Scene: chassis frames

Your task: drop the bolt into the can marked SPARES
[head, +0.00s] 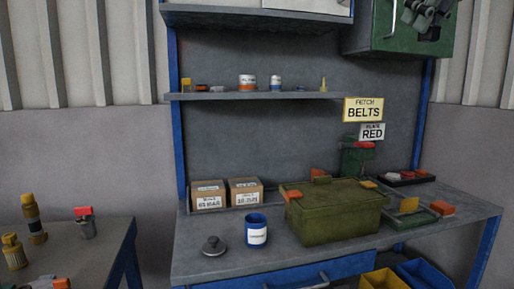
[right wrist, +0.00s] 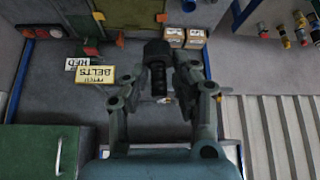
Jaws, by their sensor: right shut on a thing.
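A blue can (head: 256,231) with a white label stands open on the workbench, left of the green toolbox; the label's print is too small to read. A grey lid (head: 212,246) with a knob lies left of the can. My right gripper (head: 424,18) is high at the top right of the head view, in front of the green wall cabinet and far above the bench. In the right wrist view its fingers (right wrist: 161,72) are shut on a dark bolt (right wrist: 158,80), with the thick head pointing away from the palm. My left gripper is not in view.
A green toolbox (head: 335,212) fills the bench middle. Two cardboard boxes (head: 243,190) stand behind the can. A shelf (head: 240,95) with small cans and hanging BELTS (head: 363,111) and RED (head: 372,133) signs is above.

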